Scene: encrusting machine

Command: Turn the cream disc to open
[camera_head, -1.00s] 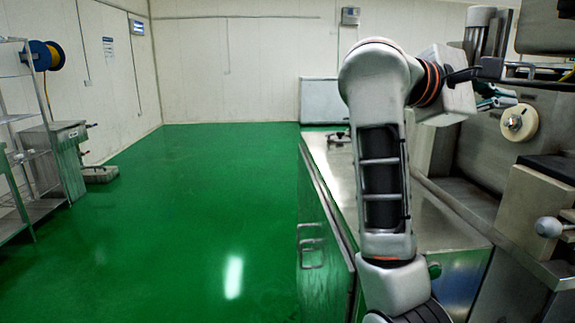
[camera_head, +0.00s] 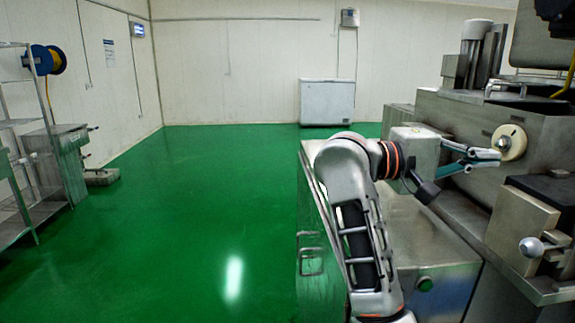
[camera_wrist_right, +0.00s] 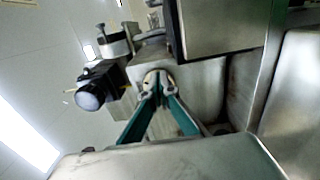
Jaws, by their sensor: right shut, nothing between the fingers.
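The cream disc (camera_head: 509,142) is a round, pale knob on the steel front of the machine, at the right of the head view. My right gripper (camera_head: 496,158) has teal fingers that point right, with their tips at the disc's lower left edge. Its fingers are shut with nothing between them. In the right wrist view the fingertips (camera_wrist_right: 158,86) come together in front of the disc, which they mostly hide. Whether they touch it, I cannot tell. My left gripper is out of view.
A silver ball knob (camera_head: 531,247) on a steel block sticks out below the disc. A steel cabinet (camera_head: 440,255) with a green button stands under my right arm. A wire shelf (camera_head: 25,160) stands far left. The green floor (camera_head: 190,220) is clear.

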